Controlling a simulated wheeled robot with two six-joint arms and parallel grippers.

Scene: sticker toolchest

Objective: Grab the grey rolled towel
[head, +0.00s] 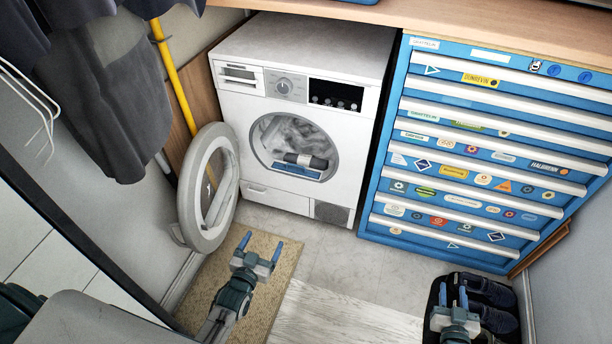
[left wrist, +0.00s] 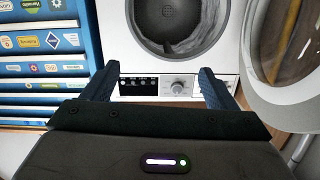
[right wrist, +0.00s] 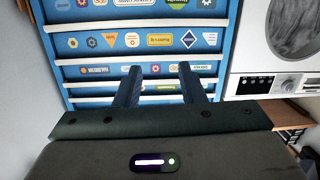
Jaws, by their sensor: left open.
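The grey rolled towel (head: 318,163) appears as a dark roll with a lighter end, lying low in the round opening of the white washing machine (head: 330,50). Something blue (head: 292,171) lies under it. The round door (head: 186,205) stands open to the left. My left gripper (head: 261,246) is open and empty in front of the machine, apart from the towel. In the left wrist view the gripper (left wrist: 155,78) faces the machine's front; I cannot make out the towel there. My right gripper (head: 453,290) has its fingers apart and empty, at the lower right.
A blue drawer chest (head: 385,212) covered in stickers stands right of the machine. Dark shoes (head: 490,290) sit on the floor at right. A beige mat (head: 255,300) lies below my left gripper. A yellow pole (head: 174,75) and hanging dark clothes (head: 105,90) are at left.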

